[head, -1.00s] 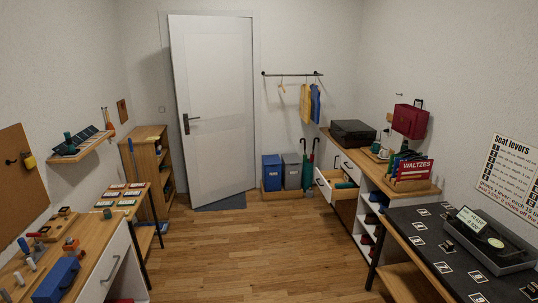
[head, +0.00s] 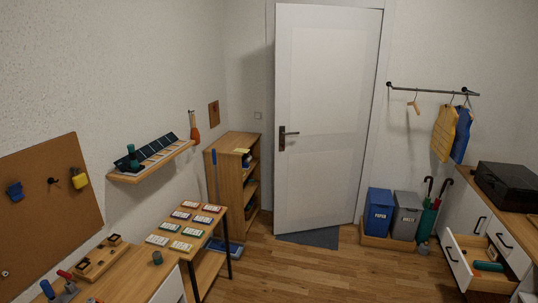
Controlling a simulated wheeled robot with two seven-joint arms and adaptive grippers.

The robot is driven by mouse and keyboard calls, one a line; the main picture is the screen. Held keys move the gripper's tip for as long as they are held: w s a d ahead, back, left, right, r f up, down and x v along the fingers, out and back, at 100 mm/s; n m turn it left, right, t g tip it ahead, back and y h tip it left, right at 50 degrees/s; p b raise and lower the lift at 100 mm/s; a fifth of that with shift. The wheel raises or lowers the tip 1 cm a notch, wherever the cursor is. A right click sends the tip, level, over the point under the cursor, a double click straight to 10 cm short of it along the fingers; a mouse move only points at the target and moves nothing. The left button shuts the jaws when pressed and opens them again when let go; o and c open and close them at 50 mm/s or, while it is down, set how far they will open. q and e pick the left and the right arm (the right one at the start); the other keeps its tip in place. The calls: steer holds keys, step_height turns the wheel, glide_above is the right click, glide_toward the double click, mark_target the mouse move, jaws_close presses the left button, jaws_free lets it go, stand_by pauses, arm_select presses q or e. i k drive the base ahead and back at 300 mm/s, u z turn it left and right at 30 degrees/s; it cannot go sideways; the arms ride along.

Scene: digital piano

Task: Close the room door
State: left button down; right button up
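The white room door (head: 325,120) stands ajar at the back wall in the head view, swung a little into the room. Its dark lever handle (head: 287,134) is on its left side. The door's lower edge is over a dark grey mat (head: 310,238) on the floor. Neither of my grippers shows in the head view, so their state is hidden.
A wooden shelf unit (head: 235,180) stands left of the door. A blue bin (head: 377,212) and a grey bin (head: 405,214) stand on the right, under a coat rail (head: 433,90). An open drawer (head: 475,265) juts out at lower right. The wooden floor (head: 320,275) before the door is clear.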

mark_target(325, 56)
steer(key=u, duration=0.1)
steer(key=i, duration=2.05)
steer(key=z, duration=0.35)
steer(key=i, duration=2)
steer(key=z, duration=0.45)
